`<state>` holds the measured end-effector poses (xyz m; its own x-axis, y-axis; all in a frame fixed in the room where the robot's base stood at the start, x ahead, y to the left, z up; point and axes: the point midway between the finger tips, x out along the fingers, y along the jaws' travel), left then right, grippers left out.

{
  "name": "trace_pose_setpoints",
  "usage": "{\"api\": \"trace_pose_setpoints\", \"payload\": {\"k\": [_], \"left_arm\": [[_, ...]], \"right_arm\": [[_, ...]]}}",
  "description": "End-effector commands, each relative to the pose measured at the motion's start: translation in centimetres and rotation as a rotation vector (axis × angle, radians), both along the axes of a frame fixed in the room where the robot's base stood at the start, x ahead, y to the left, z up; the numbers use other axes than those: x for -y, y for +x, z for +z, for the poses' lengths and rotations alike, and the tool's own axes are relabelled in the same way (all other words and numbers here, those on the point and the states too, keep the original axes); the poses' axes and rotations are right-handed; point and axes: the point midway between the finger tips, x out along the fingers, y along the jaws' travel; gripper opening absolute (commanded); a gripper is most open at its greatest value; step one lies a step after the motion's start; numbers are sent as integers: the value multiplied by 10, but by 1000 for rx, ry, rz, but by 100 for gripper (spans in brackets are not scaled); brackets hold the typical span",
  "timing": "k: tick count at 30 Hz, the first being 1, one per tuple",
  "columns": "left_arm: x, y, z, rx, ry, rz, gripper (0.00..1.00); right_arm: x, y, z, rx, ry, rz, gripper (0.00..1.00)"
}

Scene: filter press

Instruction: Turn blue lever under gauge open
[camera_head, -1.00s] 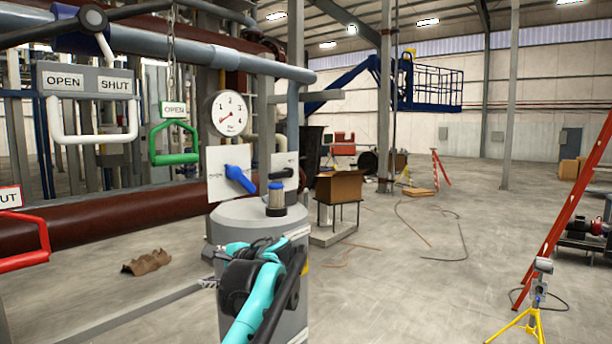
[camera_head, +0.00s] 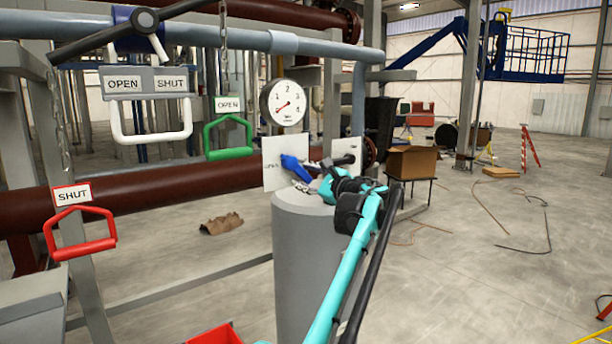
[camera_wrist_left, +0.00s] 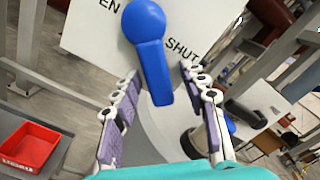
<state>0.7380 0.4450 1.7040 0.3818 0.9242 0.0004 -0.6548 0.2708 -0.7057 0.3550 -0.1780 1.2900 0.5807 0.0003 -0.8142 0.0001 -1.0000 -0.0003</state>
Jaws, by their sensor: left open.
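The blue lever (camera_head: 294,167) is on a white plate (camera_head: 272,160) under the round gauge (camera_head: 283,103). Its handle points down and right. The plate reads OPEN at left, and SHUT shows in the left wrist view. My left gripper (camera_head: 308,173) is at the lever, partly overlapping it. In the left wrist view the lever (camera_wrist_left: 148,40) hangs between the open fingers of my left gripper (camera_wrist_left: 159,74), its free end reaching between them. Gaps show on both sides. My right gripper is not in view.
A grey cylinder (camera_head: 300,260) stands below the plate. A second plate with a black handle (camera_head: 344,160) is just right of the lever. Green (camera_head: 228,137), white (camera_head: 152,122) and red (camera_head: 80,234) handles hang to the left. A red bin (camera_wrist_left: 28,146) is lower left.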

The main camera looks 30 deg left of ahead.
Motion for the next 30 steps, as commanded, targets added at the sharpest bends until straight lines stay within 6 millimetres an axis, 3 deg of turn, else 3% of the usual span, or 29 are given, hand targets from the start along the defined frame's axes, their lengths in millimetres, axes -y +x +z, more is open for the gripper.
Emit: {"api": "trace_pose_setpoints", "payload": {"k": [8,13,30], "left_arm": [[-2,1,0,1,-1,-1,43],[-2,1,0,1,-1,-1,1],[-4,-4,-4,-104,43,-1,0]], "right_arm": [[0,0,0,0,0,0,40],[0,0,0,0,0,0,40],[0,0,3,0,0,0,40]]}}
